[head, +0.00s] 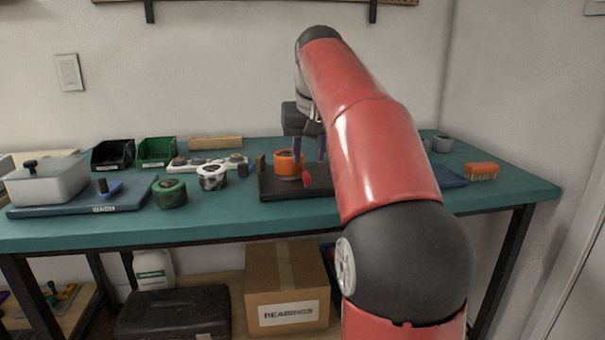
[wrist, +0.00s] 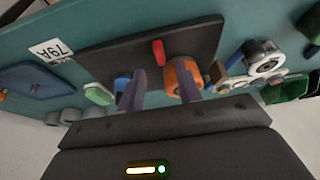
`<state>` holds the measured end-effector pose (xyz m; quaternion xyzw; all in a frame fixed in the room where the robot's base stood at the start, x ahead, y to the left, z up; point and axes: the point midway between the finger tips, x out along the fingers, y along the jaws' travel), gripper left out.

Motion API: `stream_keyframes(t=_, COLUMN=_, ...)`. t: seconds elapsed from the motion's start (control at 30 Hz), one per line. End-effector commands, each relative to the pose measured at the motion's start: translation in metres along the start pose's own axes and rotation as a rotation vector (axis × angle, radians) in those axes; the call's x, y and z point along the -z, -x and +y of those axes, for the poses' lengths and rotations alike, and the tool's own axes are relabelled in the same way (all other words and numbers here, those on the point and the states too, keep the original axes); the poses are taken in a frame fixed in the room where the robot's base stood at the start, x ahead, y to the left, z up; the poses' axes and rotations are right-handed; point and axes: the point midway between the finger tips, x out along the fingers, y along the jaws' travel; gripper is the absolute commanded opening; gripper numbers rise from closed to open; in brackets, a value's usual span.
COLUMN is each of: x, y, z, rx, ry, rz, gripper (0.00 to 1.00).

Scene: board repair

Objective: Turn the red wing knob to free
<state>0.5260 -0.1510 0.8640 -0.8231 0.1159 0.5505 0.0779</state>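The red wing knob (head: 307,180) is a small upright red piece on the black board (head: 270,193), just right of an orange cylinder (head: 285,170). In the wrist view the red wing knob (wrist: 158,52) lies beyond the fingertips, roughly in line with the gap between them. My gripper (head: 309,150) is over the board with its fingers apart. In the wrist view my gripper (wrist: 160,80) is open, with nothing held between its fingers. The orange cylinder (wrist: 182,73) shows behind one finger. My arm hides the board's right part in the head view.
Left of the board stand a white-and-black ring part (head: 212,178), a green roll (head: 170,193) and a blue tray marked WASH (head: 130,205). A blue part (wrist: 122,81) and a green part (wrist: 98,94) sit near the other finger. An orange brush (head: 482,170) lies at right.

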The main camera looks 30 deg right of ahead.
Motion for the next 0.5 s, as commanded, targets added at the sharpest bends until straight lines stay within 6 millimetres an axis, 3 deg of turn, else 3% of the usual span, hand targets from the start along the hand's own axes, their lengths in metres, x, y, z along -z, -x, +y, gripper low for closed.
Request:
stream_keyframes(t=0.03, x=-0.002, y=-0.013, z=0.000, rx=0.000, ry=0.000, rz=-0.003, gripper=0.35)
stream_keyframes(t=0.2, x=-0.001, y=-0.037, z=0.001, rx=-0.001, ry=-0.001, rz=-0.001, gripper=0.35)
stream_keyframes(t=0.5, x=0.000, y=-0.053, z=0.000, rx=0.000, ry=0.000, rz=0.001, gripper=0.35)
